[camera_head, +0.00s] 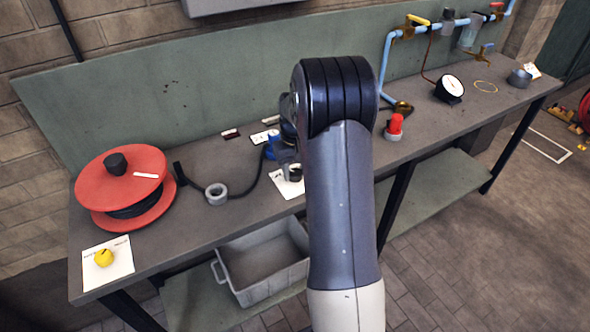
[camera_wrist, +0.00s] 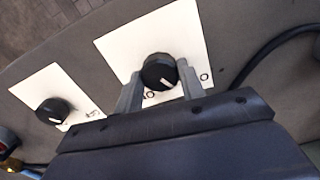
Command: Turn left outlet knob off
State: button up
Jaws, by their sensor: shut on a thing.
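In the wrist view a round black knob (camera_wrist: 158,68) with a white pointer mark sits on a white card (camera_wrist: 190,32). My gripper (camera_wrist: 160,77) has one finger on each side of this knob and is shut on it. The pointer faces the lower edge of the picture, slightly right, between printed marks near the two fingers. A second black knob (camera_wrist: 52,110) sits on another white card (camera_wrist: 35,87) to the left, apart from my gripper. In the head view my arm hides most of this area; part of the white card (camera_head: 287,187) shows beside my wrist.
A red cable reel (camera_head: 122,178), a grey tape roll (camera_head: 216,193) and a black hose (camera_head: 250,190) lie on the bench to the left. A red-capped fitting (camera_head: 394,128) and a gauge (camera_head: 450,88) stand to the right. A grey crate (camera_head: 262,286) is below.

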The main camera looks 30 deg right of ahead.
aim_at(295, 172)
jog(key=shift+n, duration=1.6)
jog(key=o, duration=1)
notch_tip(295, 172, up, 11)
jog(key=shift+f+b, duration=0.1)
jog(key=shift+b, duration=0.2)
jog(key=shift+f, duration=0.1)
notch_tip(295, 172, down, 11)
jog(key=shift+r+p, duration=0.1)
jog(key=shift+p, duration=0.2)
jog(key=shift+r, duration=0.1)
